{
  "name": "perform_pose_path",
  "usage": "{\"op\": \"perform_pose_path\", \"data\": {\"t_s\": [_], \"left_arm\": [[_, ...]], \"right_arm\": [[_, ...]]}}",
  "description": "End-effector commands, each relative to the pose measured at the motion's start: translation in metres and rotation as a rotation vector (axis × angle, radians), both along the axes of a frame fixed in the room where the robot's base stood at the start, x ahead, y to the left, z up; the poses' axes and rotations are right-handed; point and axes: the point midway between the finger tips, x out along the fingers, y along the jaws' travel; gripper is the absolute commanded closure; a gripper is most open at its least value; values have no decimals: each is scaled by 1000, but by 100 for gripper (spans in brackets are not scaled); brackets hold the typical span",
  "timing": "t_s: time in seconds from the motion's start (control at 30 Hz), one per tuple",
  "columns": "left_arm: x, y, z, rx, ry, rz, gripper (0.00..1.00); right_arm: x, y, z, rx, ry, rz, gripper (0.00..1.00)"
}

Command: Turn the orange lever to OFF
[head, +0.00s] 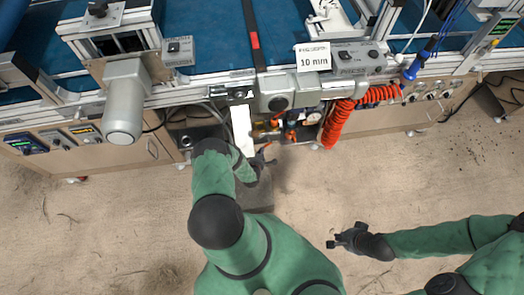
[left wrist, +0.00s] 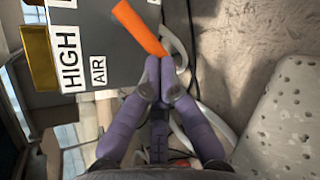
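The orange lever (left wrist: 140,28) shows in the left wrist view, slanting across the edge of a dark grey box with "HIGH" and "AIR" labels (left wrist: 85,65). Its lower end is right at my left gripper's fingertips (left wrist: 159,62). The two purple fingers are together at the tips with no clear gap; I cannot tell whether they touch the lever. No OFF mark is readable. In the head view my left gripper (head: 262,157) is low in front of the machine, partly hidden by my arm. My right gripper (head: 345,236) is over bare floor, empty, its fingers apart.
A red coiled hose (head: 340,122) hangs right of my left gripper, beside small fittings under the machine. A grey motor cylinder (head: 124,110) juts out at left. In the left wrist view pale hoses (left wrist: 185,130) run behind the fingers, with a pale perforated piece (left wrist: 285,125) at right.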

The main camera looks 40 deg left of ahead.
Motion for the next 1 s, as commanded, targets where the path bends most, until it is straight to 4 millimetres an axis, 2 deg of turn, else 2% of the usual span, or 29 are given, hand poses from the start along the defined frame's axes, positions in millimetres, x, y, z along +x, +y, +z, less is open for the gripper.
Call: {"op": "perform_pose_path", "data": {"t_s": [0.2, 0.47, 0.77, 1.0], "left_arm": [[3, -3, -7, -78, -93, -1, 100], [9, -8, -16, -75, -89, -2, 100], [9, -8, -15, -75, -88, -1, 100], [10, -7, -5, -73, -89, 0, 100]], "right_arm": [[0, 0, -3, 0, 0, 0, 100], [0, 0, -3, 0, 0, 0, 100], [0, 0, -2, 0, -1, 0, 100], [0, 0, 3, 0, 0, 0, 100]]}}
